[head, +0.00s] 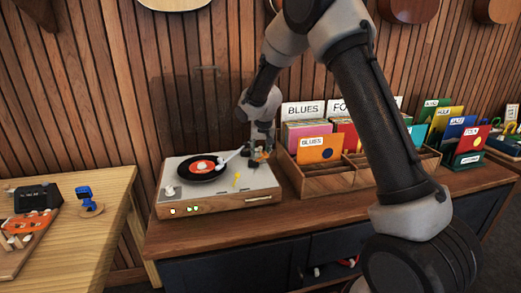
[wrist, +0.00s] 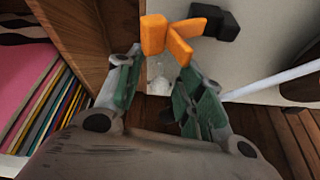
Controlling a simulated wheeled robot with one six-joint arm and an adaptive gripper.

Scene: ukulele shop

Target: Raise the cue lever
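A turntable (head: 262,184) with a pale deck and wooden sides carries a black record with a red label. Its white tonearm (head: 231,158) also shows as a pale rod in the wrist view (wrist: 270,80). My gripper (head: 262,157) is low at the deck's back right corner, right of the tonearm. In the wrist view its green-grey fingers (wrist: 165,52) stand apart, partly open, with orange tips. An orange arm (wrist: 190,27), which may be the cue lever, is close to the right tip, beside a black block (wrist: 217,22). I cannot tell whether they touch.
A wooden record crate (head: 325,180) with sleeves and a "BLUES" divider stands close on the right; its wall (wrist: 85,30) is beside my left finger. A slatted wall (head: 100,75) is behind. A wooden table (head: 90,240) is at left.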

